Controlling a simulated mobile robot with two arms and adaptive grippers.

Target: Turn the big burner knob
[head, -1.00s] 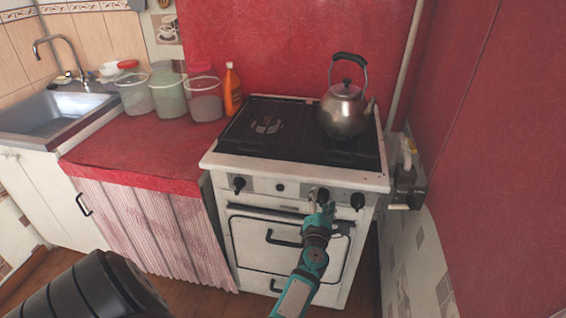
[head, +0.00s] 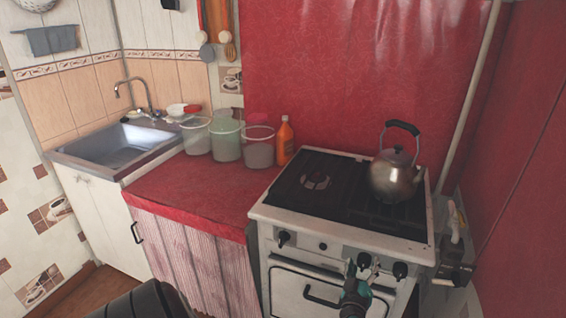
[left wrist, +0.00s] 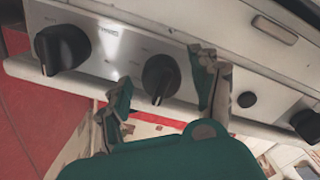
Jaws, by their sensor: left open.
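The white stove (head: 300,255) has a front panel with black knobs. In the left wrist view a black knob (left wrist: 160,78) stands between the two fingers of my open left gripper (left wrist: 158,95), with gaps seen at both sides. A larger-looking black knob (left wrist: 62,48) is to its left, outside the fingers. In the head view my left gripper (head: 355,285) is at the panel's right half, partly covering the middle knob (head: 364,260). The rightmost knob (head: 400,270) is just to its right, and the left knob (head: 284,238) is clear of it. My right gripper is out of view.
A metal kettle (head: 395,178) stands on the stove top's right side. An orange bottle (head: 284,142) and several plastic containers stand on the red counter (head: 190,190) to the left. An oven handle (head: 320,297) sticks out below the panel. A red wall is close on the right.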

